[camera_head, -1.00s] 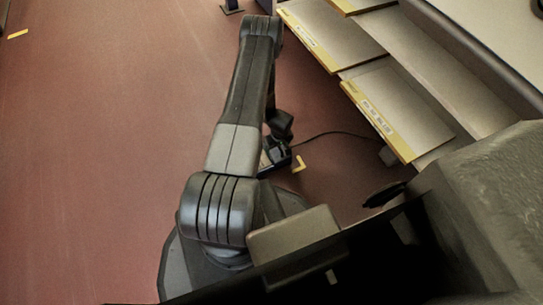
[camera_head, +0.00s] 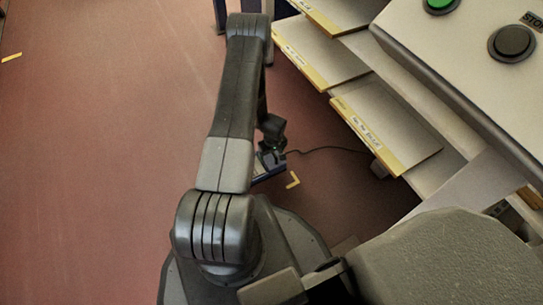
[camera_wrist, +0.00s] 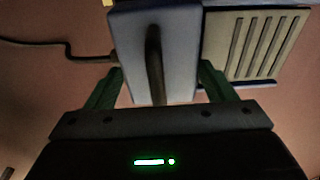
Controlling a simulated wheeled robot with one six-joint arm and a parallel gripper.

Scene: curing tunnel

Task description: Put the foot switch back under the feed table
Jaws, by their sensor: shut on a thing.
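The foot switch (camera_wrist: 180,50) fills the top of the wrist view, with a blue-grey housing, a dark bar down its middle and a pale ribbed pedal (camera_wrist: 258,45) at right. My gripper (camera_wrist: 160,88) has its two green fingers shut on the sides of the housing. In the head view the foot switch (camera_head: 268,176) is low by the floor, mostly hidden by my arm. I cannot tell whether it touches the floor. The feed table appears to be the pale structure at right, with a button-bearing top (camera_head: 460,50).
Yellow-edged shelves (camera_head: 385,125) jut out right of my arm. A dark cable (camera_head: 325,149) runs right from the switch toward the shelf's underside.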

